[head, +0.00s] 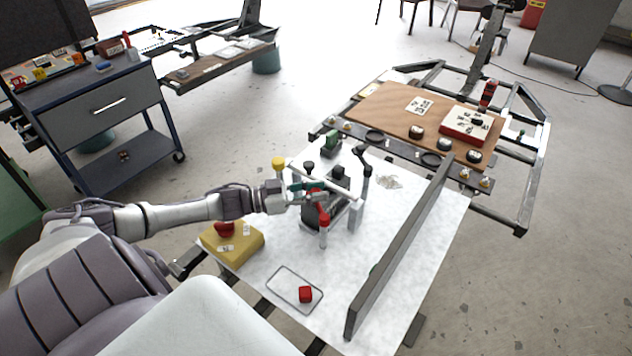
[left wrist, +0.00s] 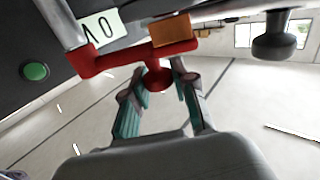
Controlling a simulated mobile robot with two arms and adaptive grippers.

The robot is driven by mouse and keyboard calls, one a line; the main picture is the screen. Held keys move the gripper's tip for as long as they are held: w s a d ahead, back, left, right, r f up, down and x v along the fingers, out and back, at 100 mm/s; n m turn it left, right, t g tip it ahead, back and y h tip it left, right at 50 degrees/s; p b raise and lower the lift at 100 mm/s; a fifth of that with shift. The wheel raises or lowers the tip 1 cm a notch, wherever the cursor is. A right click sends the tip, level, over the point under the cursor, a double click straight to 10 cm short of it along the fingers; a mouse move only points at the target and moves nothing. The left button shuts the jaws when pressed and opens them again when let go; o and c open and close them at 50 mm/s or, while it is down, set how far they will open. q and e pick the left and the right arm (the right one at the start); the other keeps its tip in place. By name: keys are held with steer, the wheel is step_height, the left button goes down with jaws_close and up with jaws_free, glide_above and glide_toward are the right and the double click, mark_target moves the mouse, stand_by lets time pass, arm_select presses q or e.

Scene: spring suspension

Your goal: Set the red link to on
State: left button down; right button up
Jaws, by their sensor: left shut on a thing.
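A white label (left wrist: 104,28) with dark characters and an orange label (left wrist: 174,34) are beside the link. In the head view my left gripper (head: 303,189) is at the dark device on the white table, and hides part of it. My right gripper is not seen.
A green button (left wrist: 35,71) is on the panel. A wooden board (head: 390,107) lies behind.

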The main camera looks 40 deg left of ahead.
arm_select(q)
steer(key=shift+w, duration=0.15)
steer(key=shift+d, duration=0.1)
stand_by(0.3)
steer(key=c, duration=1)
jaws_free()
steer(key=shift+o, duration=0.4)
steer(key=shift+s+a+f, duration=0.1)
steer(key=shift+s+a, duration=0.1)
steer(key=shift+s, duration=0.05)
steer(key=v, duration=1.1)
steer(key=shift+a+m, duration=0.3)
